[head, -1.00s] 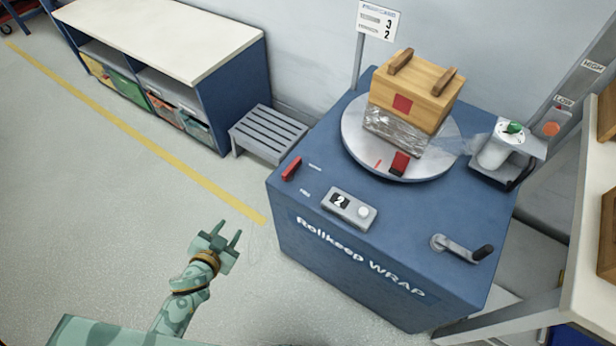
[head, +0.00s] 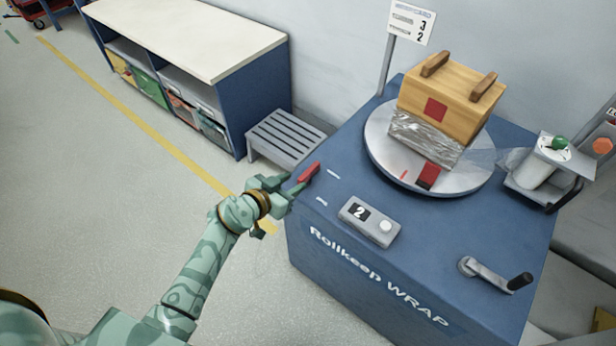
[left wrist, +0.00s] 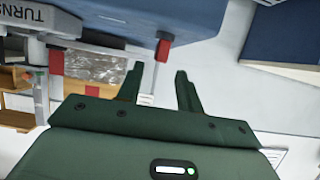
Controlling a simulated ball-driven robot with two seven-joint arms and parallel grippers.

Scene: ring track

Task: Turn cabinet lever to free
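The red lever (head: 308,172) sits at the left corner of the blue wrap cabinet's (head: 420,285) top, with small white labels beside it. In the left wrist view the red lever (left wrist: 163,50) shows just beyond the fingertips, roughly between the two fingers. My left gripper (head: 284,187) is at the cabinet's left edge, close to the lever; in the head view I cannot tell whether it touches. In the left wrist view its fingers (left wrist: 158,80) are apart with nothing between them. My right gripper is not in view.
A wooden crate (head: 452,92), partly wrapped in film, stands on the round turntable (head: 379,148). A counter box (head: 370,221) reads 2. A crank (head: 497,272) and a film roll (head: 541,168) are at the right. A slatted grey stool (head: 284,137) stands behind the gripper. The floor at left is clear.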

